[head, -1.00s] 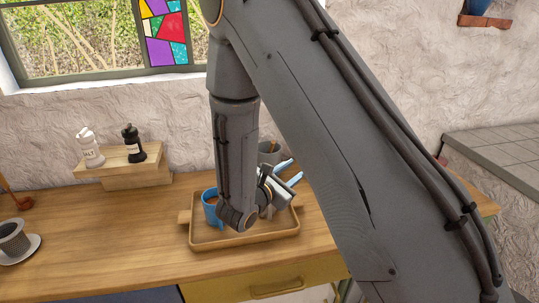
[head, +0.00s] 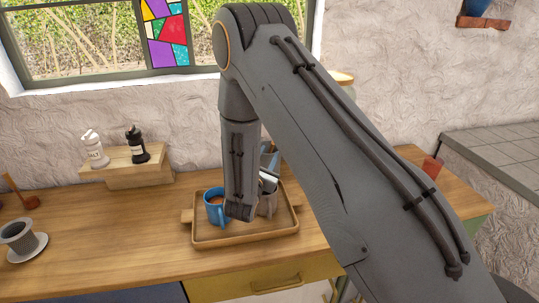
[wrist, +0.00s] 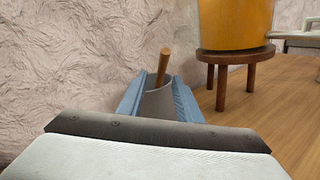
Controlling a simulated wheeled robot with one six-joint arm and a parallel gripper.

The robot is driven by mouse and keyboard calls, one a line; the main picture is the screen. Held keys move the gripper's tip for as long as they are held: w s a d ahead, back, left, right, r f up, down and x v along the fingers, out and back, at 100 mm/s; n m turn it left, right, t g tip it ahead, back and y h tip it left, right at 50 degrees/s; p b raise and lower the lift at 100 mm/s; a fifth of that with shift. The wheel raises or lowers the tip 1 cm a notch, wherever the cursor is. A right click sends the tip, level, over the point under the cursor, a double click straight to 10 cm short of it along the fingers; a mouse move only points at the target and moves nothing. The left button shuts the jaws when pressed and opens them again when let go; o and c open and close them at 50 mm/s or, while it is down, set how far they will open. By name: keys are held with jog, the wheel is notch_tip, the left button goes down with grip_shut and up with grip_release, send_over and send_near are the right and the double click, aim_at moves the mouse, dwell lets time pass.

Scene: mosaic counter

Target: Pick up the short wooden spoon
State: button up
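The wooden handle (wrist: 164,66), likely of the short wooden spoon, sticks up, slightly tilted, from a grey holder (wrist: 158,103) in the wrist view. Its lower end is hidden inside the holder. My gripper (wrist: 160,92) is open, with one blue finger to each side of the holder and handle in this view. I cannot tell whether the fingertips touch them. In the head view my gripper (head: 268,160) is partly hidden behind my arm, above the back of the tray, and the spoon is not visible.
A wooden tray (head: 247,239) holds a blue mug (head: 214,207) and a grey cup (head: 267,205). A wooden stand (head: 127,168) with two bottles is at the left. In the wrist view an orange container (wrist: 235,25) sits on a small wooden stool (wrist: 222,85) at the right.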

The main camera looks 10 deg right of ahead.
aim_at(271, 150)
jog(key=p+x, duration=0.1)
jog(key=x, duration=0.3)
jog(key=shift+w+d, duration=0.1)
jog(key=shift+w, duration=0.05)
jog(key=shift+c, duration=0.3)
grip_shut()
jog(key=shift+r, duration=0.1)
